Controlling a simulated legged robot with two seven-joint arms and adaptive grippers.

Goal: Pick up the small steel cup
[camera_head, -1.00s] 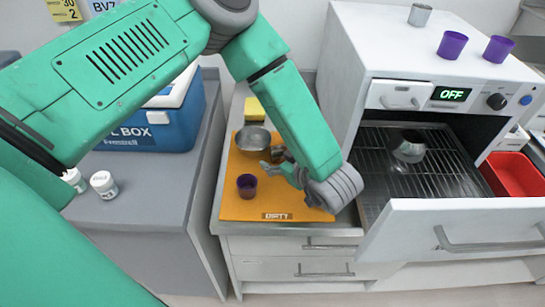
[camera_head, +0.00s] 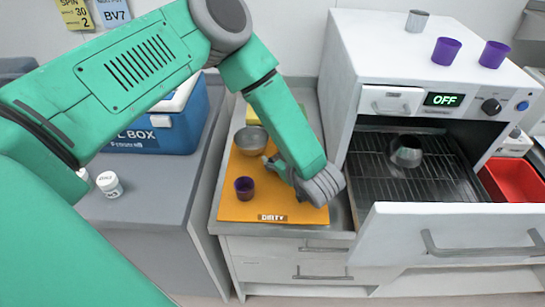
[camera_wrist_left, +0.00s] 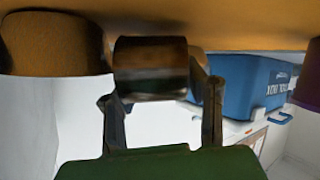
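The small steel cup (camera_wrist_left: 150,68) shows in the left wrist view, dark and shiny with brown reflections, at the fingers of my left gripper (camera_wrist_left: 160,95). The fingers stand apart, one near each side of the cup; I cannot tell whether they touch it. In the head view my left gripper (camera_head: 276,166) is low over the orange mat (camera_head: 245,209), and the arm hides most of it and this cup. A wider steel bowl (camera_head: 250,139) sits just behind it on the mat. My right gripper is not in view.
A purple cup (camera_head: 244,188) stands left of the gripper on the mat. The oven (camera_head: 347,70) is close on the right, with its door (camera_head: 455,250) open and a steel vessel (camera_head: 406,151) on its rack. A blue cool box (camera_head: 180,125) stands left.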

